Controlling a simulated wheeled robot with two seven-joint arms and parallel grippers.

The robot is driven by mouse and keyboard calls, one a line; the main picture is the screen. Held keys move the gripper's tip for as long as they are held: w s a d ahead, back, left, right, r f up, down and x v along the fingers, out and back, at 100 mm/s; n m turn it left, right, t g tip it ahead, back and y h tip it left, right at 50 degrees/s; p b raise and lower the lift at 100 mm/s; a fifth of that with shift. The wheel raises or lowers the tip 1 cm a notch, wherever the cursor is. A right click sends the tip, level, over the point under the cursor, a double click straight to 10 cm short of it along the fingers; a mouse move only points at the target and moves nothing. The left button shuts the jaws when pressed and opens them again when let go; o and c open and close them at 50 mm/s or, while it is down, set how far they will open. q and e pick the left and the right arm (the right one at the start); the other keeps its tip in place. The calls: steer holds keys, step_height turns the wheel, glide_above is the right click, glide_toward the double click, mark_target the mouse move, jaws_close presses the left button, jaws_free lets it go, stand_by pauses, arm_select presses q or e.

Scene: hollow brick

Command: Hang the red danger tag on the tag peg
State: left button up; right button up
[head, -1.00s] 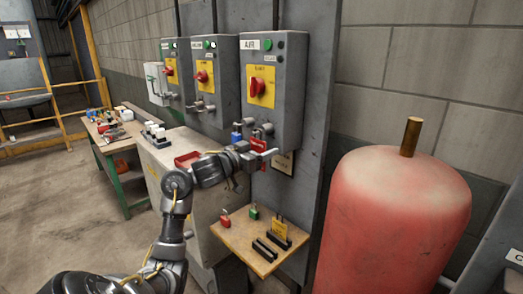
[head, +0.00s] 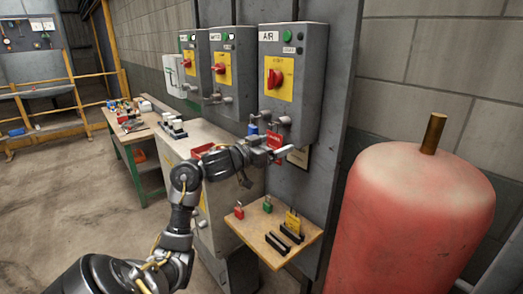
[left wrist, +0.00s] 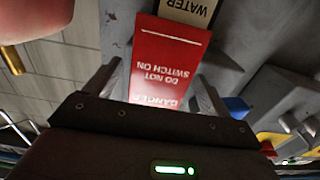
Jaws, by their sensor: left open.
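The red danger tag (head: 274,139) is upright just below the AIR box, against the grey panel. Its white lettering shows upside down in the left wrist view (left wrist: 168,55). My left gripper (head: 284,152) is in front of the tag's lower part. In the left wrist view its two fingers (left wrist: 155,85) are apart, one on each side of the tag, with gaps visible. I cannot make out the tag peg; the tag's top end is hidden behind the gripper body in the wrist view. My right gripper is not in view.
The AIR box (head: 310,85) with a red switch is above. A blue padlock (head: 253,129) hangs left of the tag. A WATER sign (left wrist: 190,10) is below it. A small wooden shelf (head: 255,232) holds padlocks. A red tank (head: 415,215) stands at right.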

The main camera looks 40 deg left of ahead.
arm_select(q)
steer(key=s+b, duration=0.1)
steer(key=s, duration=0.8)
steer(key=shift+a, duration=0.4)
